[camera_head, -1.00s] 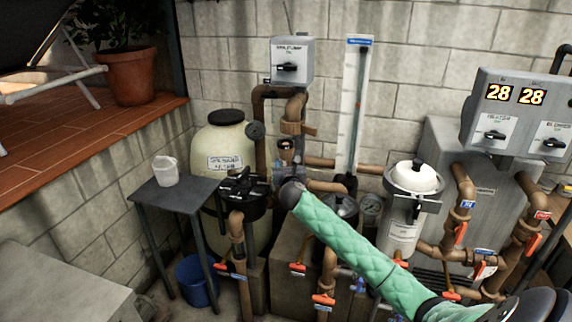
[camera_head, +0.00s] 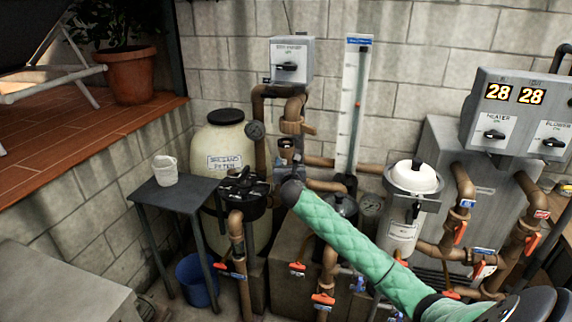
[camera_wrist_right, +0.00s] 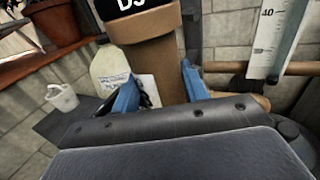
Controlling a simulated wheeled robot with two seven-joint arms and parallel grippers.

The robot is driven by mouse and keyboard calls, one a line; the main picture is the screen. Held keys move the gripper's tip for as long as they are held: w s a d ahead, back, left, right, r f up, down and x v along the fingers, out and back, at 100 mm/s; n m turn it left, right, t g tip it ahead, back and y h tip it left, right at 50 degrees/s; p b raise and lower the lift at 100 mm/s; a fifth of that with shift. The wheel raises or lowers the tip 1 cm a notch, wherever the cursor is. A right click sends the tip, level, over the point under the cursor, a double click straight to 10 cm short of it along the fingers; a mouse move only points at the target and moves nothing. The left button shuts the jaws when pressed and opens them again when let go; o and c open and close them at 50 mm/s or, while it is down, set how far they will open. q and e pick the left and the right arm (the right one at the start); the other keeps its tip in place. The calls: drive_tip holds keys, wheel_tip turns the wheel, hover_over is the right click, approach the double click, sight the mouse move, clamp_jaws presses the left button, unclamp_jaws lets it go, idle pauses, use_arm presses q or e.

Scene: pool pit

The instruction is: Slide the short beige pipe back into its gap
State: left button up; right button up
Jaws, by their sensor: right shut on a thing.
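My right gripper (camera_head: 287,170) is at the end of the green-sleeved arm, among the pipework in the middle of the head view. In the right wrist view its blue fingers (camera_wrist_right: 160,88) stand either side of a short beige-brown pipe (camera_wrist_right: 155,62) and are shut on it. The pipe is roughly upright, with a black, white-lettered band at its upper end. In the head view the short pipe (camera_head: 287,153) shows just above my gripper, below a brown valve fitting (camera_head: 293,127). My arm hides its lower end, and I cannot tell whether it touches neighbouring pipes. My left gripper is not in view.
The black multiport valve (camera_head: 243,188) on the beige sand filter (camera_head: 221,142) is close left of my gripper. A clear gauge tube (camera_head: 353,105) stands behind right. A white-lidded canister (camera_head: 412,178) is to the right. A small table (camera_head: 180,196) holds a white cup (camera_head: 165,170).

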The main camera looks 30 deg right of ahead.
drive_tip(key=shift+w+d, duration=0.65)
drive_tip(key=shift+d, duration=0.1)
idle(0.3)
drive_tip(key=shift+p, duration=0.45)
idle(0.4)
drive_tip(key=shift+w+d, duration=0.95)
drive_tip(key=shift+d, duration=0.2)
idle(1.0)
drive_tip(key=shift+p, duration=0.35)
idle(0.4)
drive_tip(key=shift+o, duration=0.2)
drive_tip(key=shift+w+d+r, duration=0.1)
drive_tip(key=shift+w+d, duration=0.7)
drive_tip(key=shift+d, duration=0.15)
idle(0.7)
drive_tip(key=shift+w+d, duration=0.15)
drive_tip(key=shift+d, duration=0.2)
drive_tip(key=shift+c, duration=0.4)
idle(0.6)
